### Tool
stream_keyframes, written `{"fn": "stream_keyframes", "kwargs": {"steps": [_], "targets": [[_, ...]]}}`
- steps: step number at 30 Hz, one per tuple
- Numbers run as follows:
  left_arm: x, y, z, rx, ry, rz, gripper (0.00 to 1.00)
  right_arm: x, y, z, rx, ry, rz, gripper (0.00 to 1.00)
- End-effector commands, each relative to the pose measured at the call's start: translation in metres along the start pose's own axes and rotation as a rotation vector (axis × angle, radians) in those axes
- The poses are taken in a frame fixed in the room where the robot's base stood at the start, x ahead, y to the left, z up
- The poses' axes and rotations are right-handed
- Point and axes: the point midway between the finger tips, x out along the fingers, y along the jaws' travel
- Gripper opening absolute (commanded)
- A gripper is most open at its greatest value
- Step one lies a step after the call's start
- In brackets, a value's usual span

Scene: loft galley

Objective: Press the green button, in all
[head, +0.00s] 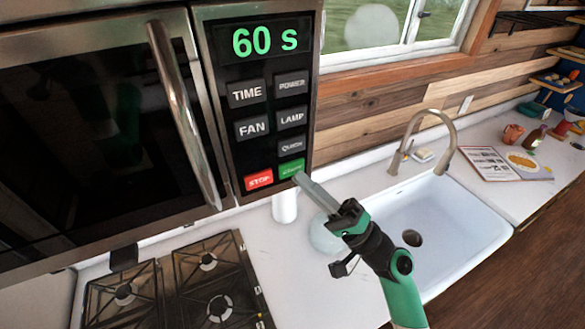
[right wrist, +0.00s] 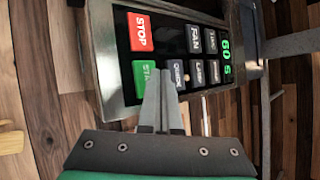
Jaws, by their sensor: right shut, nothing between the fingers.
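The green button (head: 291,168) is at the lower right of the microwave's control panel, right of the red stop button (head: 258,180). The display (head: 266,40) reads 60 S in green. My right gripper (head: 299,178) is shut and empty, its fingertips at the lower right edge of the green button. In the right wrist view the green button (right wrist: 147,78) is partly hidden behind the shut fingertips (right wrist: 160,72). I cannot tell whether the tips touch it. My left gripper is not in view.
The microwave (head: 90,110) has a vertical door handle (head: 184,110) left of the panel. Below are a gas hob (head: 180,285) and a white counter (head: 300,255). A sink (head: 440,225) with a tap (head: 440,125) lies to the right, with a magazine (head: 500,163) beyond it.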

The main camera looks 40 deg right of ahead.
Motion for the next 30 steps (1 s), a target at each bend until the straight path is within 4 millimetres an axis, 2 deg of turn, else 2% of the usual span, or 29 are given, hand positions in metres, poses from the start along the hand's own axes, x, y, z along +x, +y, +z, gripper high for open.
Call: {"fn": "stream_keyframes", "kwargs": {"steps": [30], "targets": [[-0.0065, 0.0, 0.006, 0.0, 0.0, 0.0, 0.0, 0.0085, 0.007, -0.0063, 0.001, 0.0, 0.0, 0.0]]}}
